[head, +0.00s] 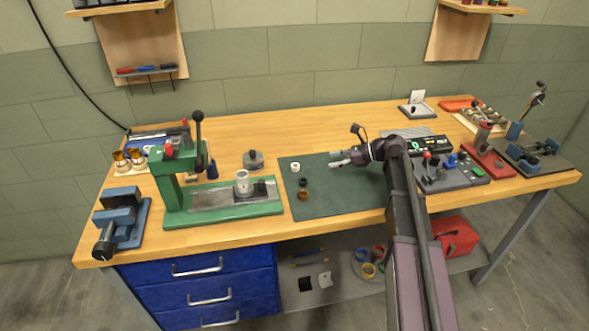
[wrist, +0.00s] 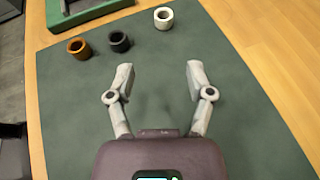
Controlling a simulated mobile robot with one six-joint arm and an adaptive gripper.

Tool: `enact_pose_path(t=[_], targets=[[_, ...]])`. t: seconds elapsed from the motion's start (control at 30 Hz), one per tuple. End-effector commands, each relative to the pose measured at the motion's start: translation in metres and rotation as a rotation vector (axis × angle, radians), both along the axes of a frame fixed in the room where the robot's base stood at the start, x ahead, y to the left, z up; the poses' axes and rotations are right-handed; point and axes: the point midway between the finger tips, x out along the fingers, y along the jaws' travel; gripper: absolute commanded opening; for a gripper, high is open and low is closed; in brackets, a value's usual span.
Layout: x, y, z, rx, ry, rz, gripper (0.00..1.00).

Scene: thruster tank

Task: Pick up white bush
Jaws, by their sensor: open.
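The white bush (head: 295,167) is a small ring-shaped piece standing on the green mat (head: 340,202), near its far left corner. In the wrist view the white bush (wrist: 164,18) is at the top, with its dark hole visible. My gripper (head: 333,159) is over the mat, to the right of the white bush and apart from it. In the wrist view my gripper (wrist: 156,75) is open and empty, its fingertips pointing toward the bush.
A black bush (wrist: 119,41) and a brown bush (wrist: 79,49) stand on the mat near the white one. A green press (head: 185,180) stands to the left, with a light cylinder (head: 242,183) on its base. A round grey part (head: 253,159) sits behind. The mat's middle is clear.

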Motion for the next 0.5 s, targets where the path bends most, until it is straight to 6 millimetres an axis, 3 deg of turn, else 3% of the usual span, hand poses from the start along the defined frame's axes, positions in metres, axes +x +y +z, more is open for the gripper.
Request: enact_pose_path(t=[0.5], targets=[[0.006,0.063,-0.028,-0.001,0.000,0.001,0.68]])
